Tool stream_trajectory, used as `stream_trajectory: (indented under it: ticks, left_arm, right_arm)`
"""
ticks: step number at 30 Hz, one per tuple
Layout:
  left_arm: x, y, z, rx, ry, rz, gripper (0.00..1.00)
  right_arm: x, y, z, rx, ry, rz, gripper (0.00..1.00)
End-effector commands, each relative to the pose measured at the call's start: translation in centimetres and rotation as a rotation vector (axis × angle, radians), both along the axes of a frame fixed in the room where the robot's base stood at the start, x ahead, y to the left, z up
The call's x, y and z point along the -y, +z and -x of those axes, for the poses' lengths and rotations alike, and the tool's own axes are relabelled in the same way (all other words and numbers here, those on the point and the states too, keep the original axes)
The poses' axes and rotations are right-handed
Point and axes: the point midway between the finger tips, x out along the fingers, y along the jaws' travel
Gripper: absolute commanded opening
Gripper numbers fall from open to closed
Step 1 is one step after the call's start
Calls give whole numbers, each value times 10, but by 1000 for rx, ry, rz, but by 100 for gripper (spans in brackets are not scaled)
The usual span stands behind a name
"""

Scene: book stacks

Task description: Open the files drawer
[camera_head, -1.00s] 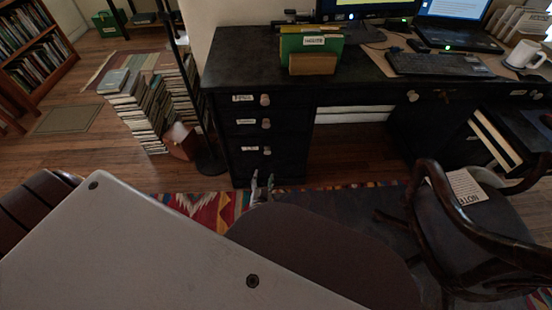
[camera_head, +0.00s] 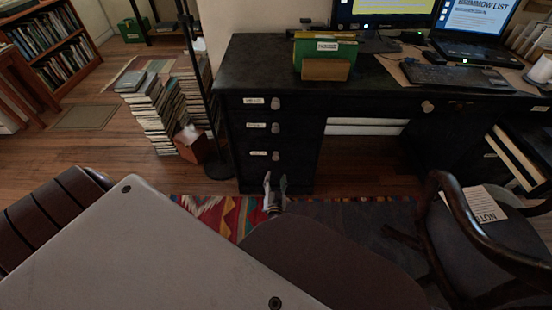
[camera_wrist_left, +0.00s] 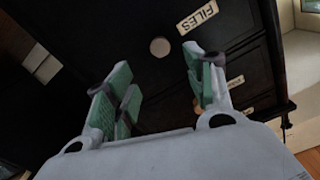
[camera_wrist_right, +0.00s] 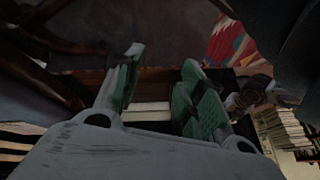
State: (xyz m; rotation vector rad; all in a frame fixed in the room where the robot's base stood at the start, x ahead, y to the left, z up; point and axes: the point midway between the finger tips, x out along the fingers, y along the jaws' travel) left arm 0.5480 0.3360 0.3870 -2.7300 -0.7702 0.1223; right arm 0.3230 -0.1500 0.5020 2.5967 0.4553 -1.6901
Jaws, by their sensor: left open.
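The files drawer's label (camera_wrist_left: 198,16) reads FILES in the left wrist view. Its round knob (camera_wrist_left: 160,47) is beside the label, beyond my left fingertips. By the layout, this looks like the lowest labelled drawer (camera_head: 258,153) in the head view, and it appears shut. My left gripper (camera_head: 275,180) is just below and in front of that drawer's knob, its fingers apart and empty; it also shows in the left wrist view (camera_wrist_left: 160,80). My right gripper (camera_wrist_right: 160,75) is open and empty, out of the head view.
A chair (camera_head: 480,240) with a paper on its seat stands at the right. Book stacks (camera_head: 165,120) and a dark pole stand left of the desk. A green file holder (camera_head: 325,58), keyboard and screens are on the desktop. A patterned rug (camera_head: 220,215) lies in front.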

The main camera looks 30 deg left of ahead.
Motion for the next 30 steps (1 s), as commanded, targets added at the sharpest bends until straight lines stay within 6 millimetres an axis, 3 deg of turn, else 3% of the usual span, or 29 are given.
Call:
stream_trajectory:
  ticks: [30]
  left_arm:
    - [-56,-1,-91,2,-1,-1,54]
  right_arm:
    - [-19,-86,-5,120,-56,-130,40]
